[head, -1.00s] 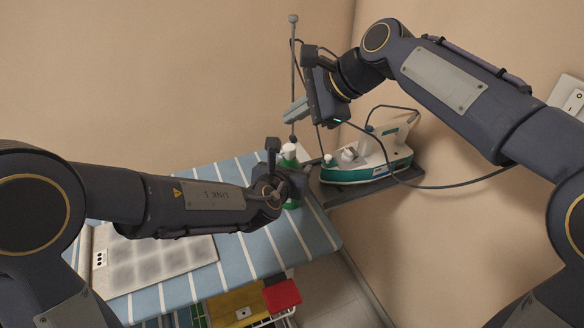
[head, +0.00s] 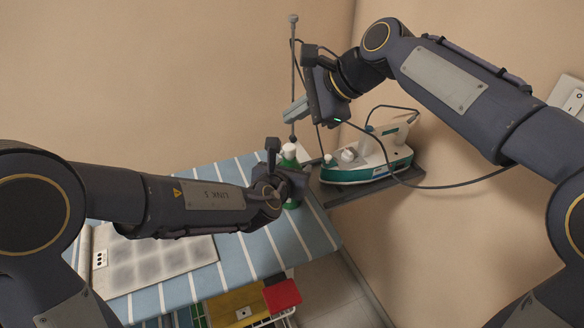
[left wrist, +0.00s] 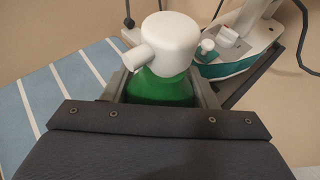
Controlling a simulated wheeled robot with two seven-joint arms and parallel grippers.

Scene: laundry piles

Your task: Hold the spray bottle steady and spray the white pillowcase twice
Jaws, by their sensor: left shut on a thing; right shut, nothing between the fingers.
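A green spray bottle with a white spray head (head: 289,152) stands near the right end of the striped ironing board; it fills the middle of the left wrist view (left wrist: 165,45). Its nozzle points left in the wrist view. My left gripper (left wrist: 160,92) is shut on the bottle's green body, a finger on each side, below the white head. My right gripper (head: 296,109) is shut and empty, raised above and behind the bottle.
A white and green iron (head: 368,165) rests on a dark shelf at the board's right end, its cord (head: 450,186) trailing right. A thin upright pole (head: 294,70) stands behind the bottle. Below the board (head: 235,263) are a red item (head: 282,295) and a yellow item (head: 240,306).

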